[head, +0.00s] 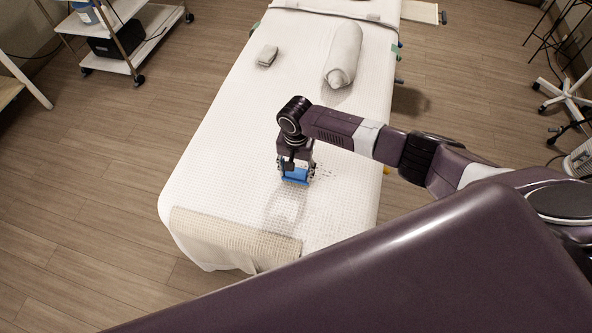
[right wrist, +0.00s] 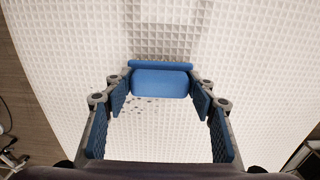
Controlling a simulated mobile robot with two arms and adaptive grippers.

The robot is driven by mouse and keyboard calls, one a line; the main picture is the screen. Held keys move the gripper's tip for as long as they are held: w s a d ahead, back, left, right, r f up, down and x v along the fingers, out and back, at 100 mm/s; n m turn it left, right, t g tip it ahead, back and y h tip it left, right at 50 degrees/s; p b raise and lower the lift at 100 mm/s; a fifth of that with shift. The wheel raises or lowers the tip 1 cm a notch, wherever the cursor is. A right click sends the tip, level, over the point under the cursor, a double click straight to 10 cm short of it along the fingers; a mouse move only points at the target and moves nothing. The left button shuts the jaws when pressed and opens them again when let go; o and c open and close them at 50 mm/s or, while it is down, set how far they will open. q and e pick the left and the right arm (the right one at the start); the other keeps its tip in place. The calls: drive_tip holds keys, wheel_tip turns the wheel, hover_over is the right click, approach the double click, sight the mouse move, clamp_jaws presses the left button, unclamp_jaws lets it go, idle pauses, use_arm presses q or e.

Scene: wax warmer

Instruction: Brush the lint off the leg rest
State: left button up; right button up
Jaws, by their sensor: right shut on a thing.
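The leg rest (head: 235,170) is the near part of a long bed under a white waffle cover; the cover also fills the right wrist view (right wrist: 60,60). My right gripper (head: 295,176) is over it, shut on a blue brush (head: 295,175). In the right wrist view the brush (right wrist: 160,82) sits between the fingertips; its underside is hidden, and I cannot tell whether it touches the cover. Dark lint specks (head: 326,173) lie just right of the brush; some show between the fingers in the wrist view (right wrist: 148,99). My left gripper is not in view.
A beige folded towel (head: 235,233) lies across the bed's near end. A white bolster (head: 344,55) and a small folded cloth (head: 267,56) lie farther up. A white trolley (head: 125,50) stands at the back left. My dark body fills the lower right.

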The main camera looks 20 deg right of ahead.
drive_tip(key=shift+f, duration=0.1)
drive_tip(key=shift+w+d+f+b, duration=0.1)
drive_tip(key=shift+w+d+b, duration=0.3)
drive_tip(key=shift+w+b, duration=0.1)
drive_tip(key=shift+w+d+b, duration=0.6)
drive_tip(key=shift+w+d, duration=0.1)
drive_tip(key=shift+w, duration=0.2)
drive_tip(key=shift+w+d+b, duration=0.3)
drive_tip(key=shift+w+d, duration=0.15)
drive_tip(key=shift+w, duration=0.15)
